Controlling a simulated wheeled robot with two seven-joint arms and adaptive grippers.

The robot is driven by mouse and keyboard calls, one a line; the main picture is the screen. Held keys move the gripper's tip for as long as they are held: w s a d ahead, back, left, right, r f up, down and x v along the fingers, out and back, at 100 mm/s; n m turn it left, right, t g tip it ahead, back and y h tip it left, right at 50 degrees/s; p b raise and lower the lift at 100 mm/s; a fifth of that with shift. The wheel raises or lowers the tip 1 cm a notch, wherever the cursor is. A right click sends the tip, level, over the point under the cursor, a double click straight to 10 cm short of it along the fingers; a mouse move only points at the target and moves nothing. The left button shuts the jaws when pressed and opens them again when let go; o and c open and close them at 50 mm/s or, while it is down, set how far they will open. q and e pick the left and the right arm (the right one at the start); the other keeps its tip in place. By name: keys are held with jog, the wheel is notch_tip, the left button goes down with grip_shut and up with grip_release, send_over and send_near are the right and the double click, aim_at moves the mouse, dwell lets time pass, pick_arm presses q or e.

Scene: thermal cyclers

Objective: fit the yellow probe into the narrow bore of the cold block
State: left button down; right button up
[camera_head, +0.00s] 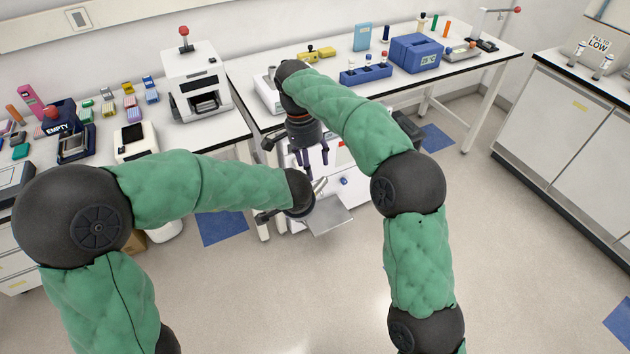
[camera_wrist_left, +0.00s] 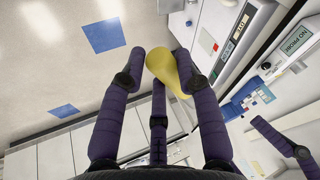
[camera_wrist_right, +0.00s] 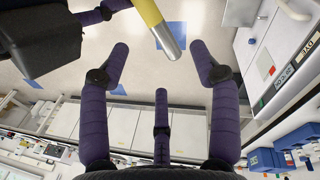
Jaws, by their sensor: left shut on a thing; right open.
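My left gripper (camera_wrist_left: 160,65) is shut on the yellow probe (camera_wrist_left: 165,68), which lies between its fingers in the left wrist view. In the right wrist view the probe (camera_wrist_right: 159,22) shows at the top, with a silver tip pointing down and right. My right gripper (camera_wrist_right: 165,60) is open and empty, its fingers just below that tip. In the head view the right gripper (camera_head: 314,157) points down, above the left gripper (camera_head: 284,212). A blue box with a small display (camera_head: 414,54) stands on the back bench. I cannot tell whether it is the cold block, and no bore is discernible.
A blue rack with tubes (camera_head: 365,75) and a yellow object (camera_head: 318,54) stand on the back bench. A white machine (camera_head: 195,80) stands on the left bench. A grey flat plate (camera_head: 330,214) shows below the grippers. Open floor lies in front.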

aim_at(316, 187)
jog(key=f, duration=0.3)
jog(key=d+f, duration=0.1)
jog(key=f, duration=0.2)
jog(key=s+f, duration=0.1)
jog(key=f, duration=0.1)
jog(key=shift+d+f, duration=0.2)
jog(key=shift+f, duration=0.2)
grip_shut()
pick_arm(q)
jog(key=c, duration=0.8)
grip_release()
